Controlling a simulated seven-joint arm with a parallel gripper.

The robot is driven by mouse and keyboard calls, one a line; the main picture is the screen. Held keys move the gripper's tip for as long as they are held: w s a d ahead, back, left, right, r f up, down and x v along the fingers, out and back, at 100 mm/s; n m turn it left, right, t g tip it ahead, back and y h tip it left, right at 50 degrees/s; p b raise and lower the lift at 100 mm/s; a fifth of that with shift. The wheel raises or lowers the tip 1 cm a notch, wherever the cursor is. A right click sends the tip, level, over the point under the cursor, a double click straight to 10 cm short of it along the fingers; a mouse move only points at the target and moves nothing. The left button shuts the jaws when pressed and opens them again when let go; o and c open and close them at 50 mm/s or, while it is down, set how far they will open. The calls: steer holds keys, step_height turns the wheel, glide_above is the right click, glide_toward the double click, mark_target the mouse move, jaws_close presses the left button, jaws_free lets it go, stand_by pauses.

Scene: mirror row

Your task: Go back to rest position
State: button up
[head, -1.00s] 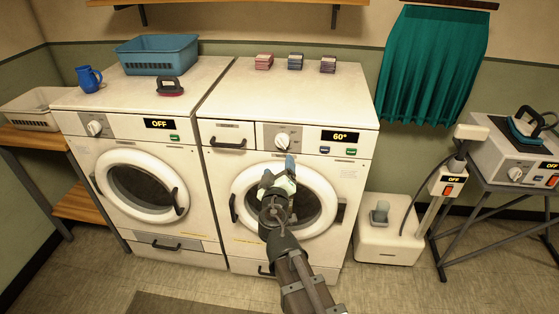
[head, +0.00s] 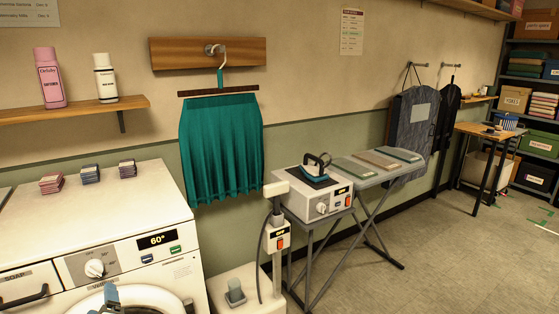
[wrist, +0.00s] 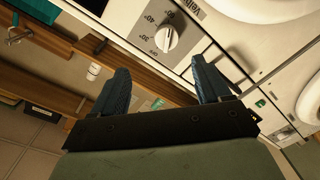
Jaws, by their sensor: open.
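My gripper shows in the wrist view (wrist: 163,84) with its two blue fingers apart and nothing between them. In the head view only a blue tip of it (head: 107,299) shows at the bottom edge, in front of the right washing machine (head: 30,232) and near its round door; the rest is out of frame. The machine's display (head: 157,240) reads 60°. Its dial (head: 95,268) is also in the wrist view (wrist: 168,39), beyond the fingers and apart from them.
Small stacked packs (head: 90,174) stand on the washer top. A teal skirt (head: 222,148) hangs from a wall hook. An iron (head: 316,170) rests on a station beside an ironing board (head: 352,181). A white unit (head: 236,292) stands right of the washer.

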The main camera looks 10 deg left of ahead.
steer(key=d+f+m+g+h, duration=0.3)
steer(key=d+f+g+h, duration=0.3)
steer(key=d+f, duration=1.05)
steer(key=d+f+m+g+h, duration=0.4)
steer(key=d+f+h, duration=0.4)
steer(key=d+f, duration=0.8)
steer(key=s+d+f+m+g, duration=0.3)
steer(key=d+f+m+g, duration=0.25)
steer(key=d+f, duration=1.25)
steer(key=s+d+f+m+g, duration=0.1)
steer(key=s+d+f+m, duration=0.1)
steer(key=d, duration=0.7)
steer(key=s+d+f+m+g+y, duration=0.1)
steer(key=s+d+m, duration=0.3)
steer(key=d, duration=0.6)
steer(key=shift+s+d+f+g, duration=0.15)
steer(key=shift+s+f+g, duration=0.5)
steer(key=shift+s, duration=0.55)
steer(key=shift+m, duration=0.25)
